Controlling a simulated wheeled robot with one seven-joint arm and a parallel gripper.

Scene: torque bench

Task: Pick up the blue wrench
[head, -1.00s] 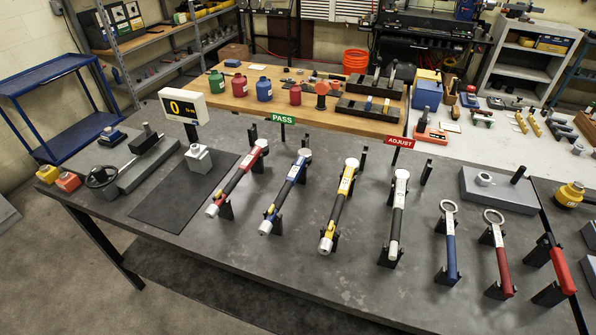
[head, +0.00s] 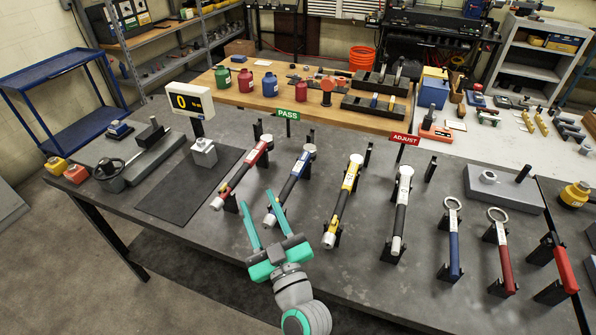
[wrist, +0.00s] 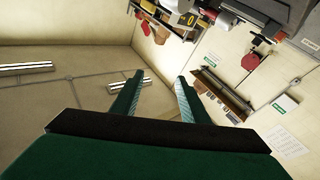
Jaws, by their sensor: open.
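A blue torque wrench (head: 290,187) with a silver head lies tilted on black stands on the grey bench, between a red one (head: 240,175) and a yellow one (head: 345,195). A second blue-handled wrench (head: 454,250), with a ring end, rests on its stand further right. My gripper (head: 257,196) is open and empty at the near edge of the bench. Its fingers point up the picture, and the right one overlaps the near end of the blue torque wrench; I see no clear contact. In the wrist view my gripper (wrist: 157,76) has nothing between its fingers, and no wrench shows there.
A black-gripped wrench (head: 401,215) and a red ring wrench (head: 502,255) also stand in the row. A PASS sign (head: 287,115), an ADJUST sign (head: 405,139) and a display (head: 190,101) rise behind. A dark mat (head: 180,195) lies left, mostly clear.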

